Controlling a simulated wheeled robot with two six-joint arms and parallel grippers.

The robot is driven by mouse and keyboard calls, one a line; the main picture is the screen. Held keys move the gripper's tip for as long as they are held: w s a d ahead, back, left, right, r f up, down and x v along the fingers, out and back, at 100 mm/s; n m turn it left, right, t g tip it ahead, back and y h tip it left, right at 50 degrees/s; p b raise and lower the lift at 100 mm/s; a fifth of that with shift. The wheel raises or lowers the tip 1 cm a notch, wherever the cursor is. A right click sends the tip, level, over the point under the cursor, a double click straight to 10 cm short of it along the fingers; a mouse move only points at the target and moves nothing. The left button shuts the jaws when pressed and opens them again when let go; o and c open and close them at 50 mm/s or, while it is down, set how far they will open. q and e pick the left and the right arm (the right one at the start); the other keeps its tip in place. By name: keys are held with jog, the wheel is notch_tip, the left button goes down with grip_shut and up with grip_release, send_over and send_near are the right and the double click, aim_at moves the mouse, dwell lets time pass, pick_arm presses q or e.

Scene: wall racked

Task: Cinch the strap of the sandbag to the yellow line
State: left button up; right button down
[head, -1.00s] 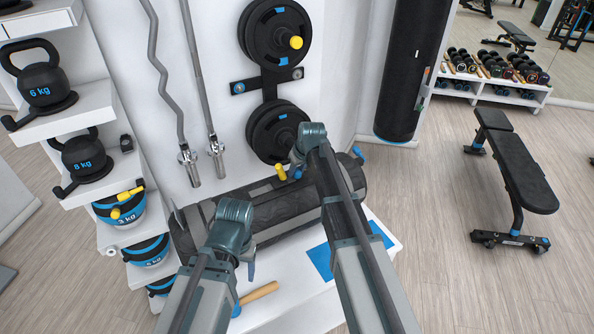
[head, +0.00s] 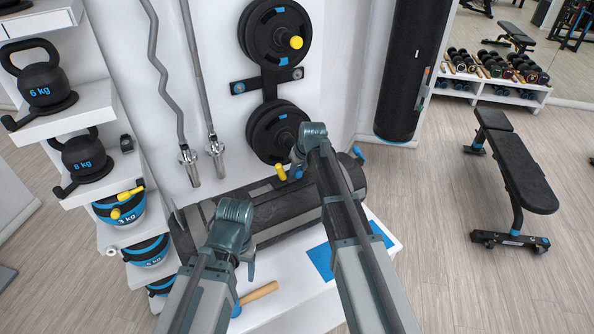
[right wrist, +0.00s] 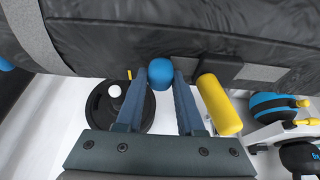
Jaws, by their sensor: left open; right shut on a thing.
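The black sandbag (head: 285,212) lies on its side on a low white platform. It fills the top of the right wrist view (right wrist: 130,35), with grey bands (right wrist: 262,73) across it. My right gripper (right wrist: 160,78) is shut on a blue cylindrical grip (right wrist: 162,72) beside the bag. A yellow cylinder (right wrist: 218,103) is just right of the fingers and also shows in the head view (head: 281,172). My left gripper (head: 250,271) is open in front of the bag's left part, its fingers mostly hidden by my wrist. I cannot make out the yellow line.
A wooden-handled tool (head: 260,291) and a blue patch (head: 320,262) are on the white platform (head: 290,295). Weight plates (head: 272,130) and bars hang behind. Kettlebells (head: 84,157) stand on shelves at left.

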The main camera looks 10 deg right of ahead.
aim_at(306, 171)
jog(key=d, duration=0.2)
jog(key=w+d, duration=0.1)
jog(key=d, duration=0.1)
jog(key=shift+w+d, duration=0.1)
jog(key=shift+w, duration=0.1)
jog(key=c, duration=0.5)
grip_release()
jog(key=shift+s+r, duration=0.1)
jog(key=p+v, duration=1.2)
jog(key=v, duration=0.1)
jog(key=shift+r+p, duration=0.3)
jog(key=shift+p, duration=0.1)
jog(key=s+a+f+g+h+b, duration=0.1)
jog(key=s+a+f+b, duration=0.4)
jog(key=s, duration=0.5)
jog(key=s+a+f+g+h+b, duration=0.1)
jog(key=s+a+f+g+b, duration=0.1)
jog(key=s+a+f+b, duration=0.3)
jog(key=s+a+f+g+b, duration=0.1)
jog(key=s+a+f+b, duration=0.4)
jog(key=s, duration=0.9)
jog(key=shift+s+a+f+g+h+b, duration=0.15)
jog(key=shift+f+b, duration=0.35)
jog(key=shift+f, duration=0.25)
jog(key=shift+s+a+f+g+h+b, duration=0.1)
jog(key=shift+f+b, duration=0.35)
jog(key=shift+f, duration=0.3)
jog(key=shift+s+f+g+h+b, duration=0.15)
jog(key=shift+f+b, duration=0.35)
jog(key=shift+f, duration=0.25)
